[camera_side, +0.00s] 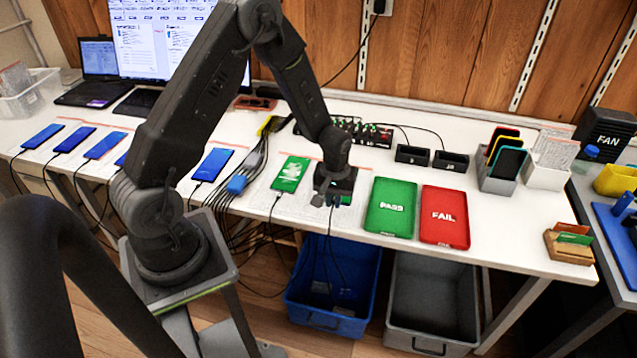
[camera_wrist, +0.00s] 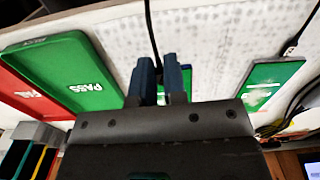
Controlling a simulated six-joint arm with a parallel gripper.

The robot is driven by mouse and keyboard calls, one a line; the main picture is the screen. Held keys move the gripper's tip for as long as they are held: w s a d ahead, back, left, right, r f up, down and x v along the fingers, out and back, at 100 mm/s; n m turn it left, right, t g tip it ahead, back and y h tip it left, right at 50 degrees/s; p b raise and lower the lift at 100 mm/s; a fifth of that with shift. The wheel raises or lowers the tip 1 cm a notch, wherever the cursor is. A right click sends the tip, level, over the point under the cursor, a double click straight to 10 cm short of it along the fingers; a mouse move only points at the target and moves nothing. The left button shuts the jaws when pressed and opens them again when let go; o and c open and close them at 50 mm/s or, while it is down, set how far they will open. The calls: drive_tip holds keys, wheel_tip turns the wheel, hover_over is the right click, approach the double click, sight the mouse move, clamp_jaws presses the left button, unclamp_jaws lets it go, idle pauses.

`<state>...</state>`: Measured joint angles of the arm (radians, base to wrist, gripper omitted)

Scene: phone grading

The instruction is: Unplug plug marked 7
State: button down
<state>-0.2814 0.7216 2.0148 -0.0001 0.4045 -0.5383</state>
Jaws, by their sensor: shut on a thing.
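My gripper (camera_side: 333,202) is low over the white table's front edge, just left of the green PASS tray. In the wrist view, my gripper (camera_wrist: 161,82) has its two blue fingers close together on the end of a black cable (camera_wrist: 150,25). The plug between them is mostly hidden, and I cannot read any number on it. A phone with a green screen (camera_wrist: 187,76) shows partly behind the fingers; whether the plug is still in it is hidden. Another green-screen phone (camera_side: 290,173) lies to the left with its own cable plugged in.
The green PASS tray (camera_side: 391,207) and red FAIL tray (camera_side: 444,216) lie to the right. Several blue-screen phones with cables (camera_side: 213,165) lie to the left. A blue bin (camera_side: 322,322) and a grey bin (camera_side: 425,340) stand below the table edge. Cables hang over the front edge.

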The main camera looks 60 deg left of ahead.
sight(333, 215)
drive_tip(key=shift+f, duration=1.95)
drive_tip(key=c, duration=1.1)
unclamp_jaws()
drive_tip(key=shift+r, duration=3)
